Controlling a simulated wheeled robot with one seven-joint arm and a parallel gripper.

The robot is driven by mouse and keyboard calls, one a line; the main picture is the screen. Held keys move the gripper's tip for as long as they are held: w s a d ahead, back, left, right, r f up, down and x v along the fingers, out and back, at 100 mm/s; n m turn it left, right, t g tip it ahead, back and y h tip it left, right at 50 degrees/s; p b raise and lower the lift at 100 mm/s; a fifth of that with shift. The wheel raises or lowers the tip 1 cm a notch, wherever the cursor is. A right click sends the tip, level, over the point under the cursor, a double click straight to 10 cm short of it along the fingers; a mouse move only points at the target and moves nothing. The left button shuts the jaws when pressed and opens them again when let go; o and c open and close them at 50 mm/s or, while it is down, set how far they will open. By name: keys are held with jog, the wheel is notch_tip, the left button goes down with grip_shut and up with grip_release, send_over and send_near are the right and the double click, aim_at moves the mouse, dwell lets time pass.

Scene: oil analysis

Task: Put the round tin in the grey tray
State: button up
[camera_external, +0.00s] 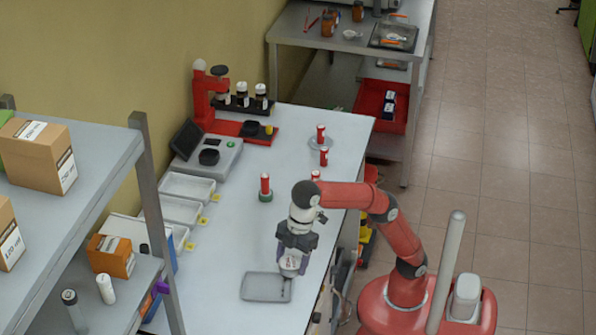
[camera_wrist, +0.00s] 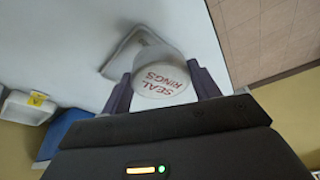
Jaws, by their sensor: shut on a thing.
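The round tin is white with red "SEAL RINGS" lettering on its face in the wrist view (camera_wrist: 160,82). My gripper (camera_wrist: 163,85) is shut on it, one finger on each side. In the external view the tin (camera_external: 290,264) shows at the tip of my gripper (camera_external: 290,262), by the upper right part of the grey tray. The grey tray (camera_external: 262,288) is shallow and lies on the white bench. In the wrist view part of the tray's rim (camera_wrist: 122,50) shows behind the tin. I cannot tell whether the tin touches the tray.
White bins (camera_external: 180,210) line the bench's left side, with a scale (camera_external: 208,155) beyond. Red-capped cylinders (camera_external: 265,184) stand farther back on the bench (camera_external: 250,235). A shelf with boxes (camera_external: 40,150) stands at left. The bench around the tray is mostly clear.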

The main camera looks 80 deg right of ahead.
aim_at(292, 281)
jog(key=shift+f+b, duration=0.65)
jog(key=shift+f, duration=1.95)
jog(key=shift+f, duration=0.15)
jog(key=o, duration=1)
jog(key=p+v, duration=0.1)
jog(key=v, duration=0.6)
jog(key=shift+r, duration=0.4)
